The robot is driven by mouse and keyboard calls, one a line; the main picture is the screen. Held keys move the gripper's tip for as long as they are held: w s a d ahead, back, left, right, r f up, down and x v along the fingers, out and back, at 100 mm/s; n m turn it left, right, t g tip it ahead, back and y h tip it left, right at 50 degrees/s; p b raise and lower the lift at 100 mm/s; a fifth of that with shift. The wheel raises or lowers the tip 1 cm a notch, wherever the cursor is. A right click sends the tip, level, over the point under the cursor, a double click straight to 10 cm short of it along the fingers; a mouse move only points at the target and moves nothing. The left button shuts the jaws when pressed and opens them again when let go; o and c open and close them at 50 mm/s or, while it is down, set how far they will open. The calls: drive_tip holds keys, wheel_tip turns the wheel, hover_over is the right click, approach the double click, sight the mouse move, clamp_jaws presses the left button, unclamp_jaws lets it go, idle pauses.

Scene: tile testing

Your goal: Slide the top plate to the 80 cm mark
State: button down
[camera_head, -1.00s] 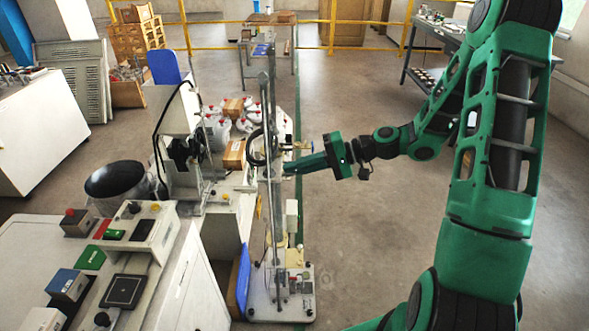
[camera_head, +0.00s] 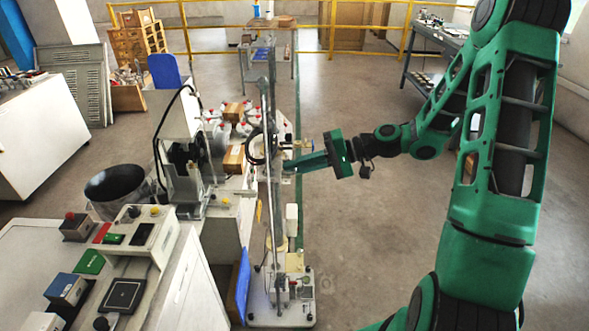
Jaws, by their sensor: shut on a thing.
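A tall test stand with upright metal posts (camera_head: 271,220) stands on a pale base plate (camera_head: 255,313) in the middle of the view. A dark round ring or dial and a small brass-coloured fitting (camera_head: 302,144) sit about halfway up the posts. My gripper (camera_head: 292,166) reaches in from the right at that height, just below the brass fitting, with its fingers at the stand. It is shut on a part of the stand; the fingers and posts hide which part. I cannot make out a top plate or any centimetre marks at this size.
A bench with boxes (camera_head: 234,158) and white bottles with red caps stands directly left of the stand. A control desk (camera_head: 40,240) is at the lower left. A blue panel (camera_head: 240,285) leans by the stand's base.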

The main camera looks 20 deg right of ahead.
drive_tip(key=shift+r, duration=0.1)
drive_tip(key=c, duration=1.9)
unclamp_jaws()
drive_tip(key=shift+d, duration=0.1)
drive_tip(key=shift+v, duration=3.4)
drive_tip(key=shift+s, duration=0.1)
